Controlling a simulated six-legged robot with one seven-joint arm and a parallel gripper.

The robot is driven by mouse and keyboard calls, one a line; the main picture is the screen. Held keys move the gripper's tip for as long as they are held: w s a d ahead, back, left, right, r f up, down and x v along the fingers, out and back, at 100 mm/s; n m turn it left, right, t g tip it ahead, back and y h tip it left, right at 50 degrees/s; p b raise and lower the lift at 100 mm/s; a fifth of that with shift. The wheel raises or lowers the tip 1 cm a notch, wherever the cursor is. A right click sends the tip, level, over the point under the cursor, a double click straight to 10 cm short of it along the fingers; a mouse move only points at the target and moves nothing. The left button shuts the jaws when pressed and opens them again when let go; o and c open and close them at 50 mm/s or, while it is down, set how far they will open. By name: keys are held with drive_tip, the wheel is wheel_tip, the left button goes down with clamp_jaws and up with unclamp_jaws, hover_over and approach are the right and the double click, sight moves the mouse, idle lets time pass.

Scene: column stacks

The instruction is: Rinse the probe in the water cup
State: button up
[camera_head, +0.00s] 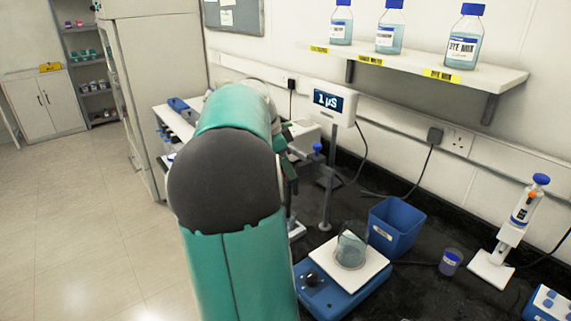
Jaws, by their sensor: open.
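The meter (333,101) stands on a pole on the dark bench and its screen reads "1 µS". A slim blue-topped piece (317,148), which may be the probe, shows just below and left of the meter. A small cup with blue-purple contents and a label (450,262) stands on the bench at right; I cannot read the label. A clear glass beaker (351,250) stands on the white plate of a blue stirrer (340,295). My gripper (291,157) shows only in part beside my teal arm, left of the blue-topped piece. It is open, with its fingertips mostly hidden.
A blue bin (395,226) stands behind the beaker. A pipette on a white stand (515,232) and a blue rack (547,302) are at right. Dye bottles stand on a wall shelf (440,72). Cables cross the bench. Open floor (80,220) lies at left.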

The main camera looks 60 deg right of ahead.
clamp_jaws()
drive_tip(key=shift+r, duration=3.2)
unclamp_jaws()
drive_tip(key=shift+r, duration=0.1)
drive_tip(key=v, duration=1.3)
drive_tip(key=shift+w+r, duration=0.15)
drive_tip(key=shift+r, duration=0.1)
